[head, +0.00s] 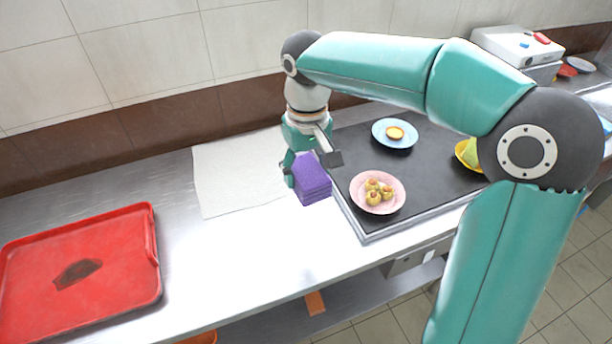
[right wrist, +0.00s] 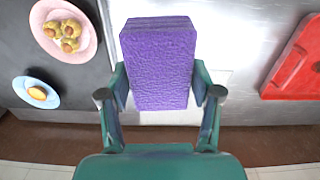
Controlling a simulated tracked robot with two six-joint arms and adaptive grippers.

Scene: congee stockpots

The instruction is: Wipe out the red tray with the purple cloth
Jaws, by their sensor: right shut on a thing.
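The red tray (head: 110,255) lies on the steel counter at the left in the head view, with a dark brown stain (head: 77,273) on its floor. The tray's edge also shows at the right of the right wrist view (right wrist: 297,62). The purple cloth (head: 312,181) is a folded block beside the dark board. In the right wrist view the cloth (right wrist: 160,65) sits between the two fingers. My right gripper (head: 310,165) is shut on the cloth, to the right of the tray and apart from it. My left gripper is not in view.
A pale sheet (head: 232,172) lies on the counter behind. The dark board (head: 415,180) holds a pink plate with dumplings (head: 378,192), a blue plate with a tart (head: 395,133) and a yellow plate (head: 467,155). The counter between tray and cloth is clear.

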